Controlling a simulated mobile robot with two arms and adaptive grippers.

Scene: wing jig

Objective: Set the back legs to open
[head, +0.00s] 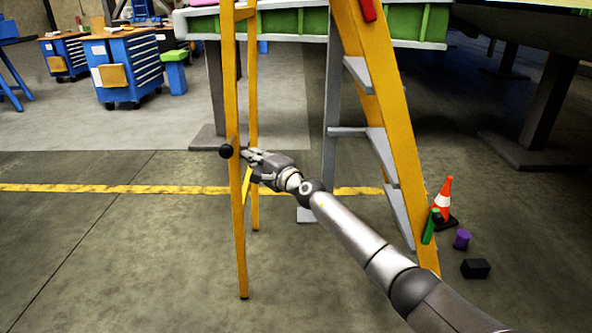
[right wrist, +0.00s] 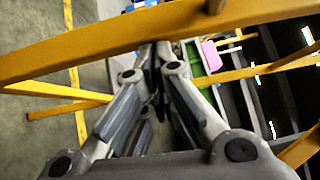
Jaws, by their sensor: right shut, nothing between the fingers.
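A yellow stepladder stands in the middle of the head view. Its back legs (head: 231,100) are the thin yellow rails at the left, apart from the wide front rail (head: 385,110) with grey steps at the right. A black round knob (head: 226,151) sits at the near back leg. My right gripper (head: 247,153) is shut and empty, with its tips close to that leg near the knob; I cannot tell if they touch. In the right wrist view the shut fingers (right wrist: 155,70) point at a yellow rail (right wrist: 120,38) crossing the picture. My left gripper is not in view.
A green and white wing structure (head: 300,22) is behind the ladder. An orange cone (head: 444,200), a purple cup (head: 461,240) and a black box (head: 475,268) are on the floor at the ladder's right. Blue tool cabinets (head: 125,68) stand far left. The left floor is clear.

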